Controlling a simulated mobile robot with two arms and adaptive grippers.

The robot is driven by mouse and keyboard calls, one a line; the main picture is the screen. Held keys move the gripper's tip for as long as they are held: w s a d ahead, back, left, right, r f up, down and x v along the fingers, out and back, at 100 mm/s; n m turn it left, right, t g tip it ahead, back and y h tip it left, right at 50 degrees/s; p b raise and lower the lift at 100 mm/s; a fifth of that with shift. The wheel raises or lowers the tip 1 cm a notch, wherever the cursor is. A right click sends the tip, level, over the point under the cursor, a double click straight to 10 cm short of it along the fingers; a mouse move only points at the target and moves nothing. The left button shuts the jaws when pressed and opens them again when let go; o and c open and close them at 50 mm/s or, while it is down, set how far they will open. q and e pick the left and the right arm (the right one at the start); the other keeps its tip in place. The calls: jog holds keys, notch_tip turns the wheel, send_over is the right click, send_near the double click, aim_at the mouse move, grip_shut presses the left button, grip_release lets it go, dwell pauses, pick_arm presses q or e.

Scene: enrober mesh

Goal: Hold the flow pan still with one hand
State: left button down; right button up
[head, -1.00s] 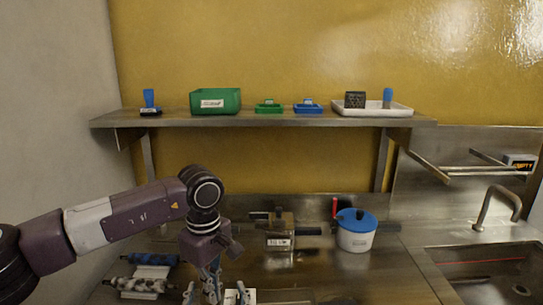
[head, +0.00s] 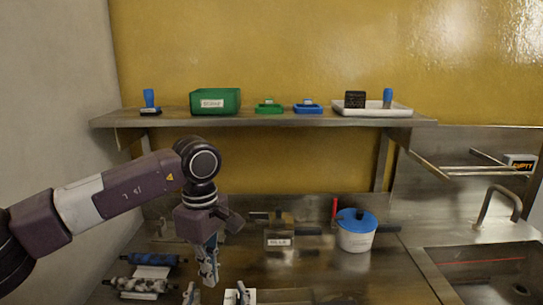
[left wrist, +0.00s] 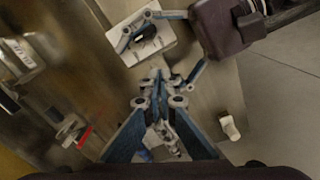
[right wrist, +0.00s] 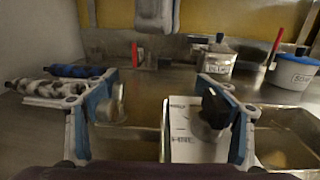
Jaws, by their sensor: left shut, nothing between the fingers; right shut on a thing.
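My left gripper (head: 209,280) points down above the counter, its fingers together with nothing between them. It also shows in the left wrist view (left wrist: 155,80). A white labelled plate (right wrist: 183,135) and a black knob (right wrist: 211,108) are beside the right finger. The exact contact between fingers and pan is unclear. In the head view most of this is cut off by the lower edge.
Two rollers, blue (head: 150,260) and mottled (head: 140,285), lie at the left. A labelled steel pot (head: 279,238) and a blue-lidded white pot (head: 356,240) stand at the back. A sink (head: 485,270) is at the right. A shelf (head: 270,118) runs above.

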aim_at(196, 304)
pick_arm(q)
notch_tip(196, 304, down, 6)
jog(key=s+n, duration=0.1)
jog(key=n, duration=0.3)
jog(key=shift+s+f+n, duration=0.2)
jog(key=shift+n, duration=0.2)
jog(key=shift+w+a, duration=0.25)
jog(key=shift+a, duration=0.35)
dwell(1.1)
jog(key=shift+w+d, duration=0.15)
jog(key=shift+w, duration=0.3)
jog(key=shift+w, duration=0.8)
jog(key=shift+w, duration=0.2)
dwell(0.5)
